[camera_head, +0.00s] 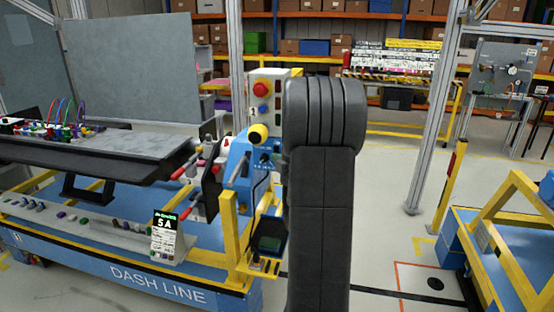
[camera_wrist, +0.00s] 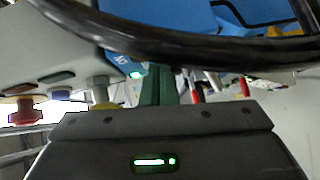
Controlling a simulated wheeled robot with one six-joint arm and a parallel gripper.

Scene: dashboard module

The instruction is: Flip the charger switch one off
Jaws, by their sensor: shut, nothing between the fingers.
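A control box with a red button (camera_head: 261,89) stands behind the unit; a red button (camera_wrist: 25,112) also shows in the wrist view. A thick black cable or hose (camera_wrist: 170,47) crosses the wrist view close by. A yellow frame (camera_head: 505,235) stands at right.

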